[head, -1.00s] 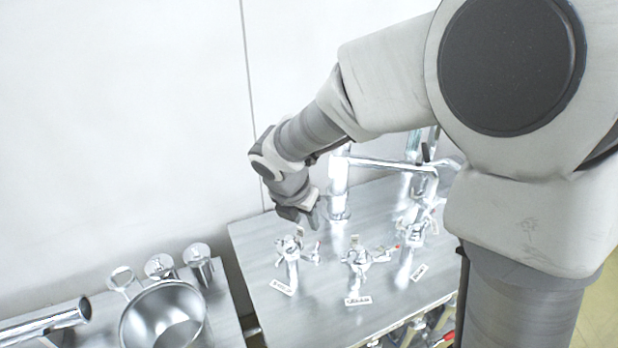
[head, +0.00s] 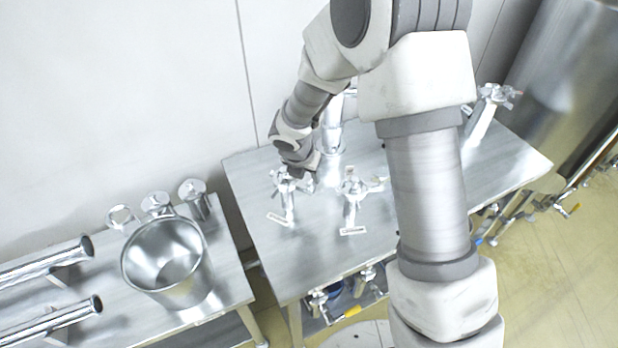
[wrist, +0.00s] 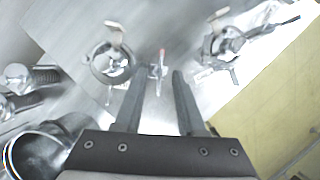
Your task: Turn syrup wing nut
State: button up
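Metal fittings with winged parts stand on a steel table. The left fitting (head: 288,186) is just below my gripper (head: 300,165) and partly hidden by it. A second fitting (head: 352,188) stands to its right. The label texts are too small to read, so I cannot tell which is syrup. In the wrist view, my gripper (wrist: 159,76) is open, its two fingers apart. A small metal piece with a red tip (wrist: 160,66) shows between the fingertips, with no clear contact. A round fitting (wrist: 110,62) lies left of the fingers, another fitting (wrist: 226,46) right.
The steel table (head: 250,190) has clear room at its front left. A metal bucket (head: 195,290) and several small metal parts stand on a lower table at left. A wall closes off the back. A large tank (head: 565,75) stands at right.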

jog(key=shift+x, duration=0.85)
grip_shut()
